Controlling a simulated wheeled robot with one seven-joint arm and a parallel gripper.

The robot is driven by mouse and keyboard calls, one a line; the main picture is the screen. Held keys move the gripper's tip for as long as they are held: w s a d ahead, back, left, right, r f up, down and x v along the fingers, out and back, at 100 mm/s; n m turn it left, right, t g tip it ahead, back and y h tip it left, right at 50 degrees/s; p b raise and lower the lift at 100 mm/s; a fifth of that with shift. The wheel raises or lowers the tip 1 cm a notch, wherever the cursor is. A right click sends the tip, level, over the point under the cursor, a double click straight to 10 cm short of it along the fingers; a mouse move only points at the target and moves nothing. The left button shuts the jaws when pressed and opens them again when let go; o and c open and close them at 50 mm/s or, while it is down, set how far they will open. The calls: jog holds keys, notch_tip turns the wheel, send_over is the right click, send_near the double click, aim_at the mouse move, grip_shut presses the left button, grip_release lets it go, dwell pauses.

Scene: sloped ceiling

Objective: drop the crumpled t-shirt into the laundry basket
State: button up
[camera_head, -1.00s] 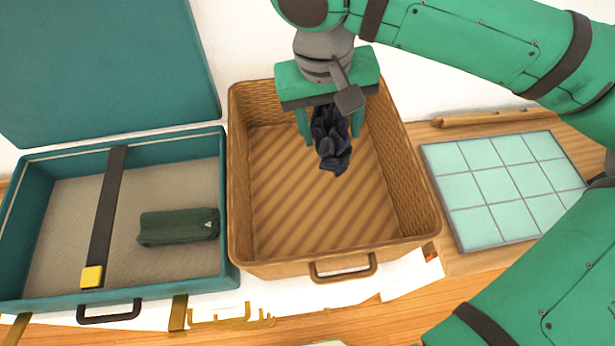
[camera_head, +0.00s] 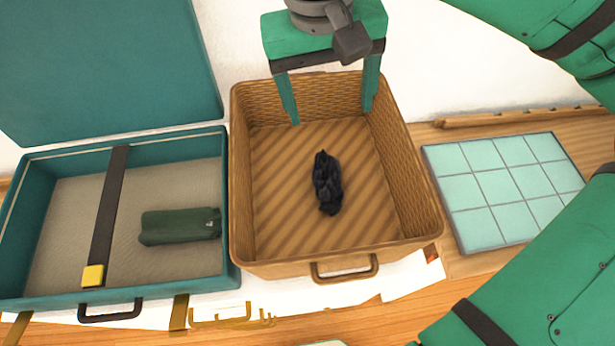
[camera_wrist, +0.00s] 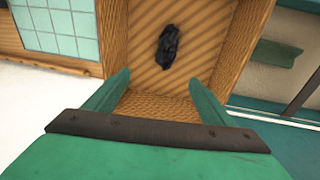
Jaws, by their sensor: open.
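The crumpled t-shirt (camera_head: 327,182) is a small black bundle lying on the striped floor of the laundry basket (camera_head: 235,170), near its middle. The basket is brown wicker with a handle on its front side. My gripper (camera_head: 332,114) is open and empty, above the back part of the basket and apart from the t-shirt. In the wrist view the t-shirt (camera_wrist: 168,47) lies beyond my gripper's spread fingertips (camera_wrist: 158,88), with the basket around it.
An open teal suitcase (camera_head: 228,262) stands left of the basket, holding a rolled dark green cloth (camera_head: 180,226) and a dark strap (camera_head: 105,215). A pale green tiled panel (camera_head: 500,190) lies to the right. A white wall is behind.

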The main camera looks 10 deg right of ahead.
jog(key=shift+s+a+r, duration=0.1)
jog(key=shift+s+r, duration=0.05)
jog(key=shift+r, duration=0.8)
jog(key=shift+s+a+r, duration=0.1)
jog(key=shift+s+r, duration=0.05)
jog(key=shift+r, duration=0.75)
jog(key=shift+w, duration=0.1)
